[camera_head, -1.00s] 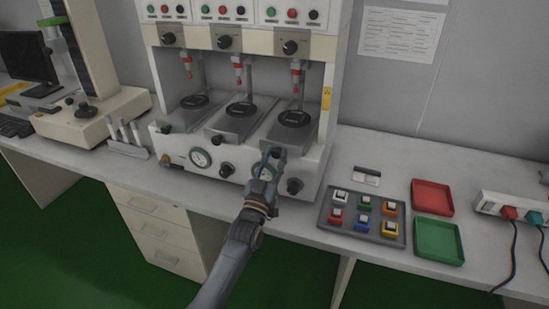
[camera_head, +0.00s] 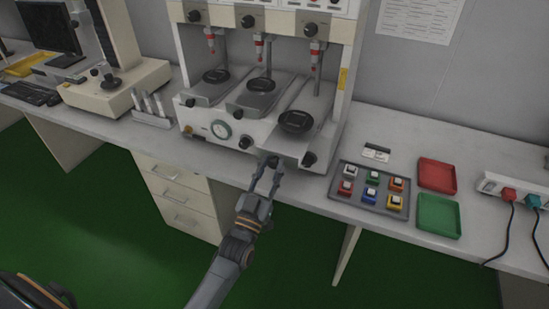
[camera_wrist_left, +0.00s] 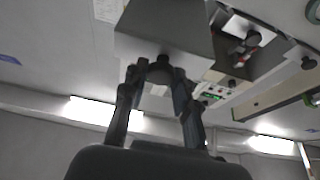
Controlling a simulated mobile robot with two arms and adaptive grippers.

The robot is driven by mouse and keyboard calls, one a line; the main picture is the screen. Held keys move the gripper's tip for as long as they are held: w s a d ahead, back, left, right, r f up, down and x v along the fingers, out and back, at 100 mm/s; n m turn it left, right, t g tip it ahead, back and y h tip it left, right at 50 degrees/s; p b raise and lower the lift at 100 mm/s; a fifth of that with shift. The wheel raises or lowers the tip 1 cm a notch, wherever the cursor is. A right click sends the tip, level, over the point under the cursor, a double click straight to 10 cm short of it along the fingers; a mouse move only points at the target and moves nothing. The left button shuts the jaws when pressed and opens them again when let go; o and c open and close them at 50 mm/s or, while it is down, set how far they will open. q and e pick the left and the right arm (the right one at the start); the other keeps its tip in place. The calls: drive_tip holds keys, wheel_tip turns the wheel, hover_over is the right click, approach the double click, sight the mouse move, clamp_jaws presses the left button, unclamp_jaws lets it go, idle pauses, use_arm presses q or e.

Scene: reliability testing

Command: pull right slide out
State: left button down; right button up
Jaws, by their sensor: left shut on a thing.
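The right slide (camera_head: 281,139) is a grey metal plate with a round black disc (camera_head: 296,121) on it. It sticks out past the front of the cream test machine (camera_head: 240,148). My left gripper (camera_head: 268,172) is at the slide's front end, shut on its dark knob (camera_head: 272,161). In the left wrist view, the fingers close around the knob (camera_wrist_left: 160,70) below the slide's grey front end (camera_wrist_left: 165,30). The middle slide (camera_head: 243,108) and left slide (camera_head: 203,100) sit further in. My right gripper is not in view.
A tray of coloured buttons (camera_head: 343,196) lies right of the machine, with red (camera_head: 437,175) and green (camera_head: 438,216) trays beyond. A power strip (camera_head: 492,184) is at far right. The joystick console (camera_head: 80,92) stands left. Open floor lies before the table.

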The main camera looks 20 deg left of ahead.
use_arm(q)
drive_tip(key=c, duration=1)
unclamp_jaws()
drive_tip(key=shift+c, duration=0.2)
drive_tip(key=v, duration=1.2)
drive_tip(key=s+d+f+g, duration=0.1)
drive_tip(key=s+f+g, duration=0.25)
drive_tip(key=f, duration=0.75)
drive_tip(key=s+f+m+g, duration=0.1)
drive_tip(key=s+f+g, duration=0.25)
drive_tip(key=f, duration=0.85)
drive_tip(key=s+d+f+g, duration=0.15)
drive_tip(key=f+g, duration=0.25)
drive_tip(key=f, duration=0.7)
drive_tip(key=s+a+f+g, duration=0.1)
drive_tip(key=s+f+g, duration=0.2)
drive_tip(key=s, duration=0.6)
drive_tip(key=s+a+f+g, duration=0.2)
drive_tip(key=s+f+g, duration=0.2)
drive_tip(key=s+f, duration=0.4)
drive_tip(key=s+a+f+m+g, duration=0.1)
drive_tip(key=s+a+f+g, duration=0.1)
drive_tip(key=s+f, duration=0.4)
drive_tip(key=s+g, duration=0.1)
drive_tip(key=s, duration=0.4)
drive_tip(key=shift+s+a+f+y, duration=0.2)
drive_tip(key=shift+s+y, duration=0.1)
drive_tip(key=shift+y, duration=0.1)
